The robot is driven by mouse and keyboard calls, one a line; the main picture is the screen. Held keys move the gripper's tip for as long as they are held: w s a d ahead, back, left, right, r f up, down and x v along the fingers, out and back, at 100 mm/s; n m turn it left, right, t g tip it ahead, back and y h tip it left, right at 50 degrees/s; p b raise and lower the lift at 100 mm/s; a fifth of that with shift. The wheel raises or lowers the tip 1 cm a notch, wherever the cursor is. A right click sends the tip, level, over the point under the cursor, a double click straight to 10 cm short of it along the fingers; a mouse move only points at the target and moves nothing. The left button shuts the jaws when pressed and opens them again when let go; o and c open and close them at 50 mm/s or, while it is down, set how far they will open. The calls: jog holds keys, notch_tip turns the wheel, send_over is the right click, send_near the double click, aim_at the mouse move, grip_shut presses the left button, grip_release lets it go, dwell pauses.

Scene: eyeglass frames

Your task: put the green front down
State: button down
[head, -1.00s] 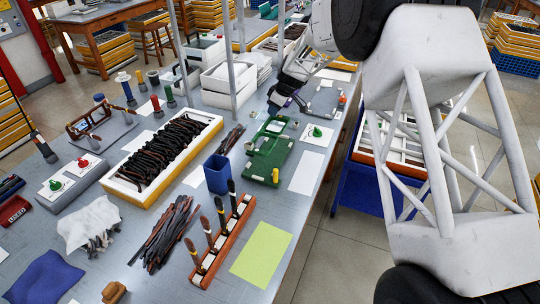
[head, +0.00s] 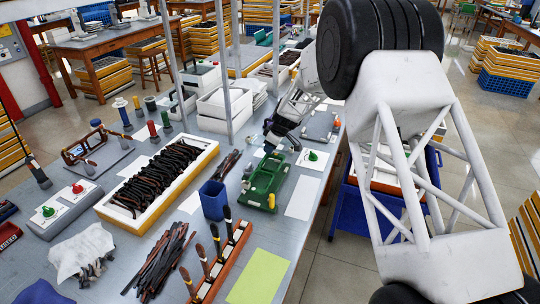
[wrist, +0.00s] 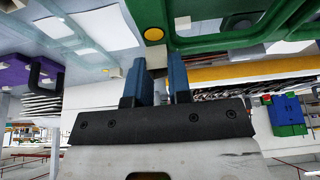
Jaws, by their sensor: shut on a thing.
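My gripper (wrist: 164,80) points at the green fixture, with its two blue fingers close together at the middle of the wrist view. It is shut on the green front, but the piece between the fingertips is mostly hidden and hard to make out. In the head view my dark gripper (head: 273,140) is at the far end of the green fixture (head: 265,181) on the bench. The green fixture also fills the top of the wrist view (wrist: 210,42), with a yellow round spot and a small pale block near the fingertips. I cannot tell whether the front touches it.
A grey plate (head: 318,126) lies beyond the fixture. A card with a green knob (head: 312,158) and a white sheet (head: 302,198) lie to its right. A blue bin (head: 213,200) and a rack of brushes (head: 222,262) stand nearer, to the left. Metal posts (head: 235,70) rise behind.

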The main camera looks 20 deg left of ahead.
jog(key=shift+f, duration=1.85)
jog(key=shift+f, duration=0.15)
jog(key=c, duration=1.1)
grip_release()
jog(key=shift+o, duration=0.2)
jog(key=shift+r, duration=0.2)
jog(key=v, duration=1.1)
jog(key=shift+d+r, duration=0.2)
jog(key=shift+r, duration=0.2)
jog(key=shift+d, duration=0.1)
